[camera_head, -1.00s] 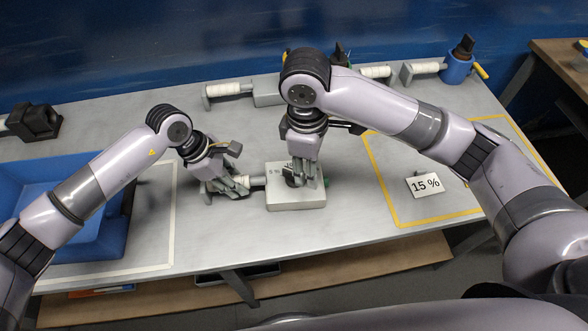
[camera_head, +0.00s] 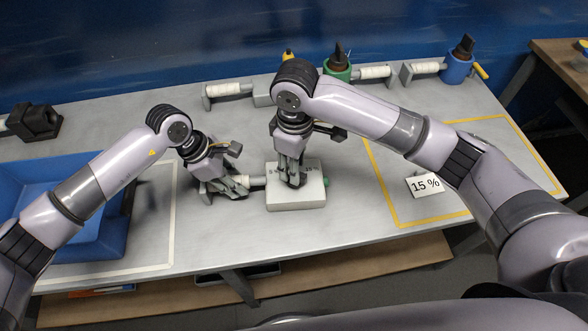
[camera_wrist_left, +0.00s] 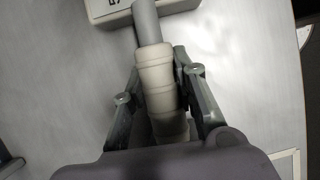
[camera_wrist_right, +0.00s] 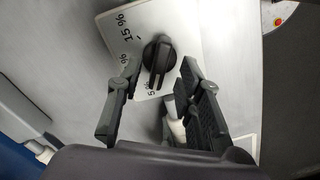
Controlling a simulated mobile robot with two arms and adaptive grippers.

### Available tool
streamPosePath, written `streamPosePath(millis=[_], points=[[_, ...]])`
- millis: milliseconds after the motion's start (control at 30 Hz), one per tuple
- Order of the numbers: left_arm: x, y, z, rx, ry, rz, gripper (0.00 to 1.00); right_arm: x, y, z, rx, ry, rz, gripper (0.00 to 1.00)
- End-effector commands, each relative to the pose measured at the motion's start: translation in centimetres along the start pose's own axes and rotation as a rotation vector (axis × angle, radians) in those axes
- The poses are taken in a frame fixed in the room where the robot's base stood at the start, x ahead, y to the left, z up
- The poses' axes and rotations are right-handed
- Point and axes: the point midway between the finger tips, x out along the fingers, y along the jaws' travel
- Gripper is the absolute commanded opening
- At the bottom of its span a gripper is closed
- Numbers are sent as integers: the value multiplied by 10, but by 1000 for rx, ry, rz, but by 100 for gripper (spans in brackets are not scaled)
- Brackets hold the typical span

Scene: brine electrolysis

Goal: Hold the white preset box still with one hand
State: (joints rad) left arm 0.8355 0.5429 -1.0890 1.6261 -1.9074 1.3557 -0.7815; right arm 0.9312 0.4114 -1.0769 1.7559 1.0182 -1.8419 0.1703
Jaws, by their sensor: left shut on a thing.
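The white preset box (camera_head: 297,196) stands on the grey table in the head view. In the right wrist view the box (camera_wrist_right: 185,25) shows percent marks around a black dial knob (camera_wrist_right: 158,62). A ribbed pale handle (camera_wrist_left: 157,75) sticks out from the box's left side. My left gripper (camera_head: 238,187) is shut on this handle; its fingers lie on both sides of it in the left wrist view. My right gripper (camera_head: 293,182) points down over the box top. Its fingers (camera_wrist_right: 160,72) are apart, with the knob between their tips; contact cannot be told.
A blue tray (camera_head: 100,245) is at left. A "15 %" card (camera_head: 425,185) lies in the yellow-outlined area at right. Along the back stand a green holder (camera_head: 337,70), a blue holder (camera_head: 457,70) and pale handles. The table between box and yellow outline is clear.

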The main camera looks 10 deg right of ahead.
Motion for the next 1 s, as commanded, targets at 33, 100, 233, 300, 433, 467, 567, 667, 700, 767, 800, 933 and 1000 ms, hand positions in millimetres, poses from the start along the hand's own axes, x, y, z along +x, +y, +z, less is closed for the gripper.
streamPosePath(millis=[33,100,233,300,433,467,567,667,700,767,800,933,1000], points=[[0,0,0,1,0,-1,0,7,0,1,0,-3,-1,33],[0,0,0,1,0,-1,0,15,0,0,0,-2,0,33],[0,0,0,1,0,-1,0,26,0,0,0,-1,-1,33],[0,0,0,1,0,-1,0,30,0,0,-1,-1,0,33],[0,0,0,1,0,-1,0,33,0,0,-1,-1,1,33],[0,0,0,1,0,-1,0,34,0,0,-1,-1,1,33],[0,0,0,1,0,-1,0,34,0,0,-1,0,1,33],[0,0,0,1,0,-1,0,34,0,0,-1,0,1,33],[0,0,0,1,0,-1,0,34,0,0,-1,0,1,31],[0,0,0,1,0,-1,0,34,0,0,-1,0,1,27],[0,0,0,1,0,-1,0,34,0,0,-1,0,1,25],[0,0,0,1,-1,-1,0,33,0,0,-1,0,1,16],[0,0,0,1,-1,-1,0,33,0,0,-1,0,1,11]])
